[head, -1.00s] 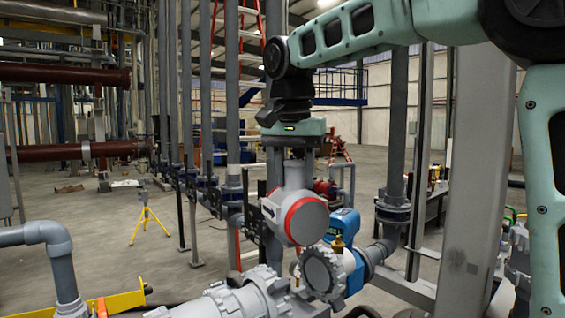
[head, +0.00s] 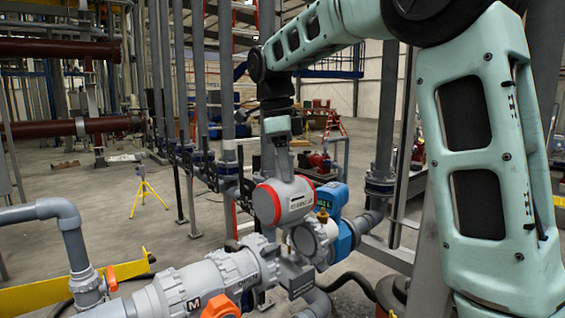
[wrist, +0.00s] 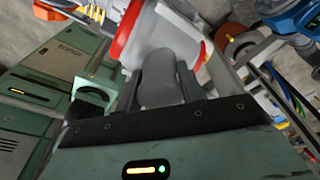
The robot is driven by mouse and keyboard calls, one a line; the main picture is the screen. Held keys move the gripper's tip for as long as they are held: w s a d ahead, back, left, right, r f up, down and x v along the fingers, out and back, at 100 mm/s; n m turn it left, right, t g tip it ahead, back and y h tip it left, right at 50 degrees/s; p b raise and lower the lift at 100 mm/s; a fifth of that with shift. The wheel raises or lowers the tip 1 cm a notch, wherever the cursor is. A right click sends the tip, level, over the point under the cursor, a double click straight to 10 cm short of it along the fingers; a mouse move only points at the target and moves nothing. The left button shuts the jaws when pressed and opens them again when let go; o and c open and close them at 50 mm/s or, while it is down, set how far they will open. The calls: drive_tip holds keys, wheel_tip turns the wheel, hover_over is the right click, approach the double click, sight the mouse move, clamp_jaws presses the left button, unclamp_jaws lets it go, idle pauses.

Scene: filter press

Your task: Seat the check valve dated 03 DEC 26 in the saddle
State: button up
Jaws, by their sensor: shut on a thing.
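My gripper (head: 282,150) is shut on the neck of a grey valve body with a red ring, the check valve (head: 289,203). Small dark print shows on its side, too small to read as a date. In the wrist view the two fingers of my gripper (wrist: 166,75) stand either side of the valve's grey neck, and its red-rimmed end (wrist: 128,32) is beyond them. In the head view the valve hangs above grey pipework, close to a round grey cap. I cannot tell which part below is the saddle, or whether the valve touches it.
A blue device (head: 337,207) and a round grey cap (head: 304,239) sit right of the valve. A grey pipe fitting marked OPEN (head: 240,270) lies in front, with an orange handle (head: 221,306). A yellow tripod (head: 148,190) stands on open floor at left.

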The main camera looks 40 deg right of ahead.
drive_tip(key=shift+f+b, duration=4.6)
drive_tip(key=shift+f, duration=1.55)
drive_tip(key=o, duration=1.1)
drive_tip(key=r, duration=0.5)
drive_tip(key=w+a+r, duration=0.1)
drive_tip(key=r, duration=0.5)
drive_tip(key=a+r, duration=0.1)
drive_tip(key=r, duration=0.5)
drive_tip(key=shift+w+r, duration=0.15)
drive_tip(key=shift+w, duration=0.25)
